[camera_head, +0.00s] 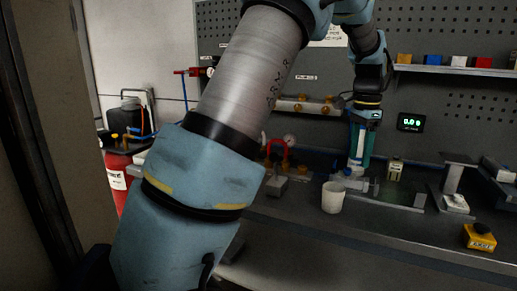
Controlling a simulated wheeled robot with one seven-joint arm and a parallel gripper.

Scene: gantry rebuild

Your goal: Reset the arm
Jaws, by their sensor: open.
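My arm (258,75) rises from the bottom left, bends at the top of the picture and comes down over the workbench. My gripper (359,162) hangs at its far end, pointing down, with two blue-green fingers. It is open, and I see nothing held between the fingers. The fingertips are low over the bench, close to small grey fittings (358,184). I cannot tell whether they touch them.
A white cup (332,197) stands left of the gripper on the dark bench (330,240). A small pale box (395,171) is to its right. A yellow button box (480,237) sits front right. A red cylinder (118,175) stands left. Behind is a pegboard (440,25) with a shelf (455,71).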

